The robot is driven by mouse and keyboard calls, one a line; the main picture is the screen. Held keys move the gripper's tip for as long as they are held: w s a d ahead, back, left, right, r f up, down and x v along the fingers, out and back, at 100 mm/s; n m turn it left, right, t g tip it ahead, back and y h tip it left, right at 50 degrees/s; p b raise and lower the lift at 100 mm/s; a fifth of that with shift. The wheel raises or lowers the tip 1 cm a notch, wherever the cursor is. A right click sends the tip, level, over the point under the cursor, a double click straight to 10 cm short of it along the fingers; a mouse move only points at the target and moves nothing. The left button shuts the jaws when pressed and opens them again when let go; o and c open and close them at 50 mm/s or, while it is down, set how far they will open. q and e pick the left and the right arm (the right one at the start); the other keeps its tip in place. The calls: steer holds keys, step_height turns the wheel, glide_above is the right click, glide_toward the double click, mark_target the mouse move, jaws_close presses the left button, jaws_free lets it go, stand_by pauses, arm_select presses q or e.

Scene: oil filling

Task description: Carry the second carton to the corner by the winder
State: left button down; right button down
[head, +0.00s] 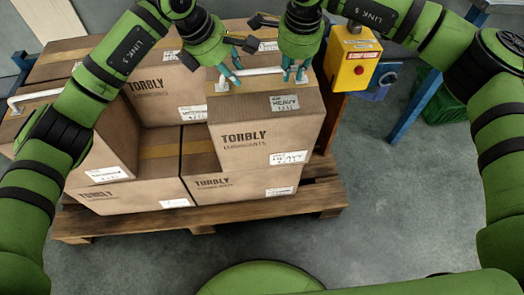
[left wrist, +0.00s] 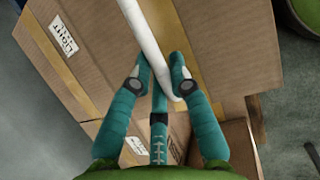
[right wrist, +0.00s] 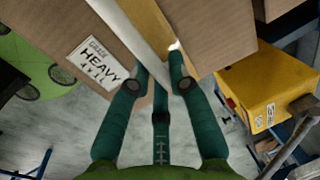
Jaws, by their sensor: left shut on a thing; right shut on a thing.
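A brown Torbly carton (head: 255,138) with a HEAVY label is at the right end of the stacked cartons, with a white bar handle (head: 250,72) across its top. My left gripper (head: 233,78) is shut on the handle's left part, and the bar runs between its fingers in the left wrist view (left wrist: 158,85). My right gripper (head: 295,74) is shut on the handle's right part, also seen in the right wrist view (right wrist: 160,78). The carton is above a lower carton (head: 240,186); I cannot tell whether they touch. The winder cannot be clearly identified.
Several other cartons stand on the wooden pallet (head: 250,208), including one at the left (head: 105,150) with its own white handle. A yellow control box (head: 353,60) on an orange post stands close to the right. A green crate (head: 445,105) is beyond. Floor at front right is clear.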

arm_select(q)
steer(key=shift+w+f+b, duration=0.1)
steer(key=shift+f+b, duration=0.5)
steer(key=shift+b, duration=0.2)
arm_select(e)
steer(key=shift+w+f, duration=0.1)
steer(key=shift+f, duration=0.55)
arm_select(q)
steer(key=c, duration=1.2)
jaws_free()
steer(key=shift+f, duration=0.2)
arm_select(e)
steer(key=c, duration=1.1)
jaws_free()
steer(key=shift+f, duration=0.2)
steer(key=shift+c, duration=0.2)
arm_select(q)
steer(key=shift+o, duration=0.2)
steer(key=shift+s+r, duration=0.1)
steer(key=shift+s, duration=0.15)
arm_select(e)
steer(key=shift+s+r, duration=0.15)
steer(key=shift+s, duration=0.1)
